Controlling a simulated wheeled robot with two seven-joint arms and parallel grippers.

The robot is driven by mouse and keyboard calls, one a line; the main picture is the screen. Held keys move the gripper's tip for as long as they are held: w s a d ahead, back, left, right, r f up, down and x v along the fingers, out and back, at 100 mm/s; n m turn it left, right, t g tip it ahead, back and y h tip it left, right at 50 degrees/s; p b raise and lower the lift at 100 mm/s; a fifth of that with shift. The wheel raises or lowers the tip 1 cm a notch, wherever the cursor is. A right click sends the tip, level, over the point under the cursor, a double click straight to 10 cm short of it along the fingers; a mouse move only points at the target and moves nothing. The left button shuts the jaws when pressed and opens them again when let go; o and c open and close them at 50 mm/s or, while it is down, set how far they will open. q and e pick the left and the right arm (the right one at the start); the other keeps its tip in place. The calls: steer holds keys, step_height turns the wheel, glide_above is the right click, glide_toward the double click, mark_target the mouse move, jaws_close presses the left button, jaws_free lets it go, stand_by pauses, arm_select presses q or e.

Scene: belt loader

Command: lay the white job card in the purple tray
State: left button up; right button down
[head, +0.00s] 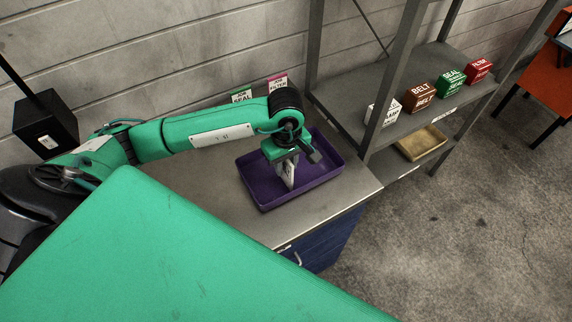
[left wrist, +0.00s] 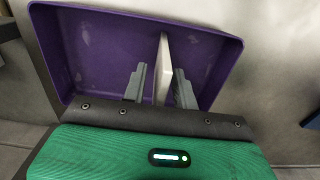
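The purple tray (head: 262,196) sits on the grey bench top, and its inside fills much of the left wrist view (left wrist: 90,60). My left gripper (head: 287,165) points down over the tray. In the left wrist view its two fingers (left wrist: 160,85) stand apart, either side of the white job card (left wrist: 164,60). The card is nearly edge-on there, with a gap at the left finger; contact at the right finger is unclear. In the head view the card (head: 289,176) is upright below the gripper, inside the tray's outline. Its lower edge is hard to see. My right gripper is not in view.
Green (head: 242,97) and pink (head: 278,82) cards stand behind the tray. A grey shelf rack (head: 405,125) on the right holds brown (head: 419,97), green (head: 451,83), red (head: 479,70) and white (head: 384,112) boxes. A black box (head: 46,122) stands at left.

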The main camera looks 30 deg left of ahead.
arm_select(q)
step_height(320, 180, up, 10)
steer(key=b, duration=0.3)
steer(key=shift+f, duration=0.1)
steer(key=shift+r, duration=0.7)
